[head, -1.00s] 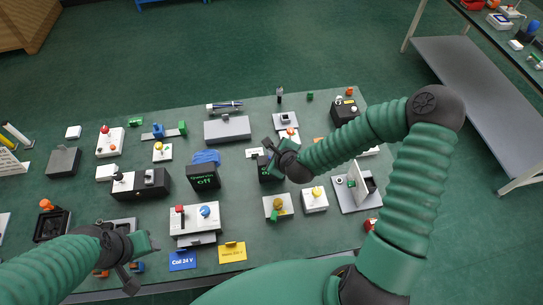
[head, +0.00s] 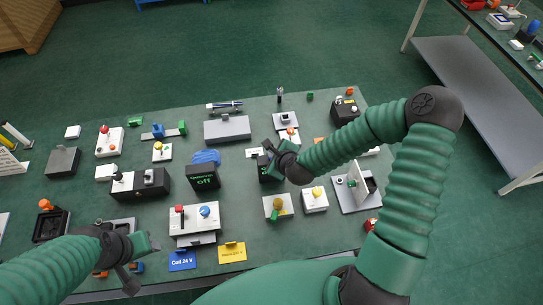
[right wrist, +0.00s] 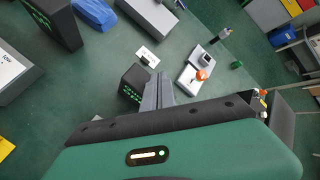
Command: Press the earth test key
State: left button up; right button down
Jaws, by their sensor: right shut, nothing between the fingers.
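My right gripper (head: 270,157) is over the middle of the bench, above a dark block with green display text (head: 268,170). In the right wrist view its grey fingers (right wrist: 158,92) are together and empty, beside the same block (right wrist: 134,82). A small white plate with a dark raised part (head: 254,152) lies just beyond the fingers, apart from them; it also shows in the right wrist view (right wrist: 147,57). I cannot tell which item is the earth test key. My left gripper (head: 143,262) is low at the front left; its finger gap is unclear.
A second dark display block (head: 203,176) stands left of the right gripper. A grey box (head: 227,129) and a white plate with an orange knob (head: 289,134) lie behind. Blue (head: 182,260) and yellow (head: 232,253) cards lie at the front edge. Bare green bench shows between items.

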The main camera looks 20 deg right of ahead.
jog(key=shift+f+b, duration=0.35)
jog(key=shift+f, duration=0.15)
dwell(0.3)
jog(key=shift+r, duration=0.1)
jog(key=shift+r+p, duration=0.8)
jog(key=shift+p, duration=0.05)
jog(key=shift+r, duration=0.1)
notch_tip(320, 180, up, 5)
jog(key=p, duration=0.5)
dwell(0.5)
